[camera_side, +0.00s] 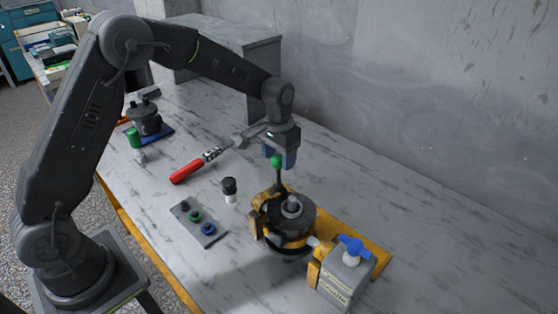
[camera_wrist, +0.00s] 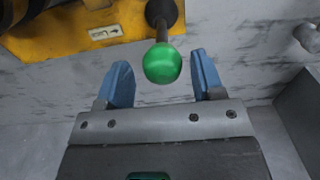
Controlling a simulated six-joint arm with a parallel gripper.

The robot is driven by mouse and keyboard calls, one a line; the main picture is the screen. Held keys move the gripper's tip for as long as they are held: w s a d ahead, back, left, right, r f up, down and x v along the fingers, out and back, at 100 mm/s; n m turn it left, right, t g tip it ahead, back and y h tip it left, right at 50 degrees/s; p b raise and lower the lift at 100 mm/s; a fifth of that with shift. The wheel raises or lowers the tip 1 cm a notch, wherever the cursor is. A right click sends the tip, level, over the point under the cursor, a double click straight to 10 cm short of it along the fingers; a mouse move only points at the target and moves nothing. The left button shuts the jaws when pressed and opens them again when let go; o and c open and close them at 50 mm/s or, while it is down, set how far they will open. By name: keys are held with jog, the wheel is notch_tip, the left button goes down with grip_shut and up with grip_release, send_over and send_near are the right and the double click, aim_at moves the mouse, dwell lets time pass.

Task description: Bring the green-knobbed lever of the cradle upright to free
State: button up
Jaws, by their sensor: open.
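The green-knobbed lever (camera_side: 277,162) rises from the back of the yellow cradle (camera_side: 375,246). In the side view its shaft looks close to upright. The cradle holds a dark round motor (camera_side: 297,222). My gripper (camera_side: 281,160) is right above the lever, its blue fingers pointing down around the knob's height. In the wrist view the green knob (camera_wrist: 163,63) lies between and just beyond the open blue fingertips (camera_wrist: 162,72), with a gap on both sides. No contact with the knob shows. The yellow cradle edge (camera_wrist: 80,40) with a white label is at the upper left.
A grey block with a blue knob (camera_side: 354,250) stands at the cradle's right. A red-handled tool (camera_side: 190,169), a black-capped white part (camera_side: 229,188) and a grey plate with coloured rings (camera_side: 198,222) lie to the left. A grey cabinet and wall stand behind. The table's right side is clear.

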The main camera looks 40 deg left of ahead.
jog(key=shift+r, duration=2)
jog(key=shift+r, duration=0.15)
jog(key=s+r+t, duration=0.3)
jog(key=s+r, duration=0.9)
jog(key=s, duration=0.1)
jog(key=s+t, duration=0.2)
jog(key=s, duration=1.3)
jog(key=shift+s+d+r+t, duration=0.2)
jog(key=shift+d+r+t, duration=0.1)
jog(key=shift+r, duration=0.1)
jog(key=shift+c, duration=0.3)
